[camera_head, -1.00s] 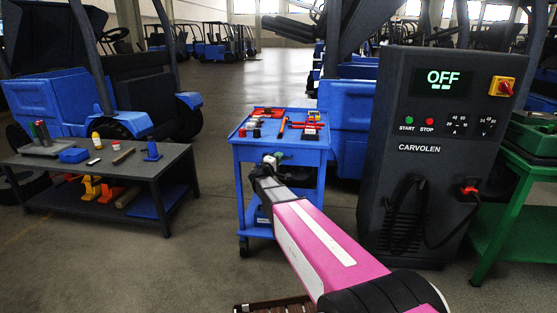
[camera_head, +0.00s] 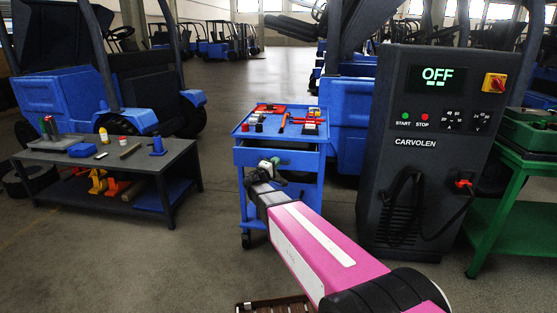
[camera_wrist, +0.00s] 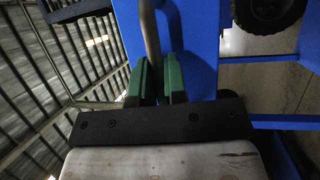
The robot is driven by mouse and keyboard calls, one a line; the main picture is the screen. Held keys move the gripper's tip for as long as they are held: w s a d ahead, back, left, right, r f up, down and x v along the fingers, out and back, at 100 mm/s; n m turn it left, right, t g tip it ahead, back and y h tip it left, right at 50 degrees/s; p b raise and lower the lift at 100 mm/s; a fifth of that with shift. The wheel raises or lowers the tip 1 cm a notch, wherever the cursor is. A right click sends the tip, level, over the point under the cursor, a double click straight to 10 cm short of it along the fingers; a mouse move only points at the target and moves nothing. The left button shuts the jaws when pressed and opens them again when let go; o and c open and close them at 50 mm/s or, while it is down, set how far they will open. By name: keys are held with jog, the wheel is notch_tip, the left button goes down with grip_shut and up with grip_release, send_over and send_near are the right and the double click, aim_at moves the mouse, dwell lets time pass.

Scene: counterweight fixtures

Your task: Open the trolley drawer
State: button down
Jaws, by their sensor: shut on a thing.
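The blue trolley (camera_head: 314,190) stands in the middle of the head view, with tools on its top tray. Its drawer front (camera_head: 306,160) sits just below the tray. A dark gap shows above the front, so the drawer looks slightly pulled out. My gripper (camera_head: 272,164) is at the drawer front. In the wrist view my gripper's green fingers (camera_wrist: 157,82) are shut on a grey bar, the drawer handle (camera_wrist: 149,35), with the blue drawer front beside it. The drawer's inside is hidden.
A dark low table (camera_head: 172,158) with small items stands at left. A dark CARVOLEN cabinet (camera_head: 415,165) reading OFF, with a hanging cable, stands close at right, beside a green bench (camera_head: 525,180). Open floor (camera_head: 150,265) lies in front of the table.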

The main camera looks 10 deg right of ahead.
jog(key=s+a, duration=0.2)
jog(key=s, duration=0.5)
jog(key=s+a, duration=0.3)
jog(key=s, duration=0.5)
jog(key=shift+s, duration=0.3)
jog(key=c, duration=1.5)
grip_release()
jog(key=shift+o, duration=0.2)
jog(key=shift+a, duration=0.1)
jog(key=v, duration=1)
jog(key=shift+s, duration=0.3)
jog(key=shift+a+f, duration=0.1)
jog(key=shift+f, duration=0.05)
